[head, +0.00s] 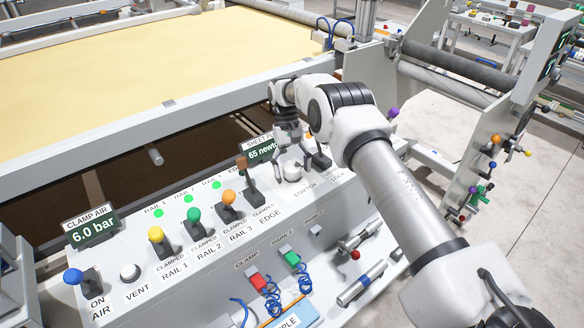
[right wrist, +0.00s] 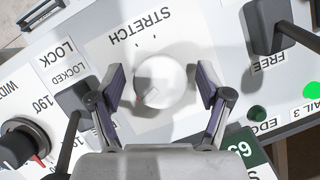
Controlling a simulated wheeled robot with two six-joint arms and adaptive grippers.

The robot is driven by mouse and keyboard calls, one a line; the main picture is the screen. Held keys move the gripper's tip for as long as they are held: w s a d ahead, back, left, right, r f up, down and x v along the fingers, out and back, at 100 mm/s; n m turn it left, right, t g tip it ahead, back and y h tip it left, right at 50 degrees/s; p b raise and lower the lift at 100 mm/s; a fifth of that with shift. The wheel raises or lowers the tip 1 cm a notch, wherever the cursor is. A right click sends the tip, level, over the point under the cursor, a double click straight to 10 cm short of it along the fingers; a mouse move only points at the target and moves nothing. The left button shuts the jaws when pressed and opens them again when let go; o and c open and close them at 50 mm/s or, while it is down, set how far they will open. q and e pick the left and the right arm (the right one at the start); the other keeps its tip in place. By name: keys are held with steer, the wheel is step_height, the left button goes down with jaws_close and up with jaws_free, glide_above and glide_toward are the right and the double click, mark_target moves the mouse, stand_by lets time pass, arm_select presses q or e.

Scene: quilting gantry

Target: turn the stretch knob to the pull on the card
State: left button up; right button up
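The round white stretch knob (right wrist: 162,80) sits on a white plate lettered STRETCH in the right wrist view, with a small red mark near its lower left. My right gripper (right wrist: 160,88) is open, its two fingers on either side of the knob with gaps visible. In the head view my right gripper (head: 291,160) points down over the knob (head: 293,173), partly covering it. A display (head: 262,150), partly hidden by my arm, reads "65 newto…". I cannot make out a card with a pull value. My left gripper is not in view.
A dark lock lever (head: 320,160) and an edge lever (head: 249,182) stand close on either side of the knob. Yellow (head: 157,236), green and orange rail levers line the console. The clamp air display (head: 91,230) reads 6.0 bar.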

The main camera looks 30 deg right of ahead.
mark_target(292, 167)
step_height(292, 167, up, 10)
steer(key=shift+r, duration=0.1)
stand_by(0.4)
